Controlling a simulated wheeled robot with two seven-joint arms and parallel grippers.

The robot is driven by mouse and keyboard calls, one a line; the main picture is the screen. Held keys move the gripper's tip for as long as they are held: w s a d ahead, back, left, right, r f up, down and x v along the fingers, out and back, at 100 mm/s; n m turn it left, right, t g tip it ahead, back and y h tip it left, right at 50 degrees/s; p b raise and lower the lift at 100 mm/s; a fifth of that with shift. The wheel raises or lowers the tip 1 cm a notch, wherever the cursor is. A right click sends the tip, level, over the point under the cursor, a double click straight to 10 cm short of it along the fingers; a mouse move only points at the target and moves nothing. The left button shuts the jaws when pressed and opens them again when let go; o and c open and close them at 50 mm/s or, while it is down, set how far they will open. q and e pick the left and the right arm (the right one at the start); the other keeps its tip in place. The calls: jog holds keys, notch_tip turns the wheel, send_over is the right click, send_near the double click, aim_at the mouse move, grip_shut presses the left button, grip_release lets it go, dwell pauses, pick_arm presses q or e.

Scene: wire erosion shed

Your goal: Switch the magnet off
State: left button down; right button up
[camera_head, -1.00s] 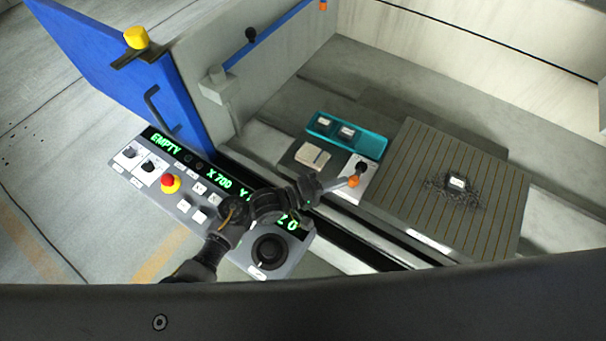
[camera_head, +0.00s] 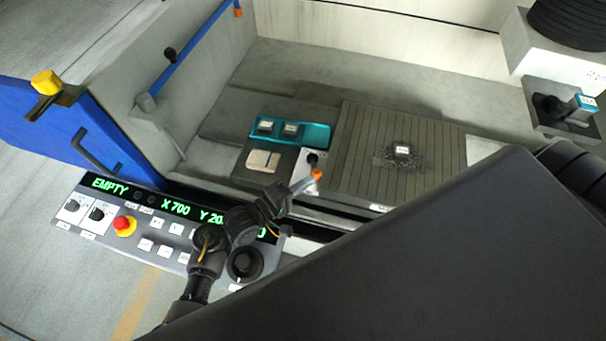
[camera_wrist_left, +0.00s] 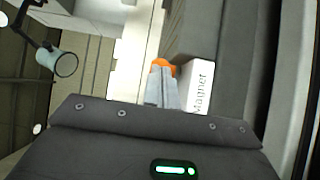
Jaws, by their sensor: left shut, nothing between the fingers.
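The magnet lever has an orange knob (camera_head: 317,174) on a dark pivot (camera_head: 312,158), at the left edge of the grooved magnetic plate (camera_head: 372,170). The knob also shows in the left wrist view (camera_wrist_left: 162,65), next to a white block lettered "Magnet" (camera_wrist_left: 200,88). My left gripper (camera_head: 311,181) is shut and empty, with its tips at the knob; its fingers partly cover the knob in the wrist view. I cannot tell whether they touch. A small pale workpiece (camera_head: 402,149) sits on the plate amid dark specks. My right gripper is not in view.
A control panel (camera_head: 148,224) reading "EMPTY" lies under my left arm, with a red stop button (camera_head: 124,226) and a black dial (camera_head: 244,263). A teal tray (camera_head: 322,137) holds two small blocks. A blue door (camera_head: 50,142) stands at left. A large dark shape blocks the lower right.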

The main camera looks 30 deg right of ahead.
pick_arm(q)
jog(key=s+a+b, duration=0.1)
jog(key=a, duration=0.9)
jog(key=shift+s+a+b, duration=0.3)
jog(key=shift+s+b, duration=0.05)
jog(key=shift+s, duration=0.05)
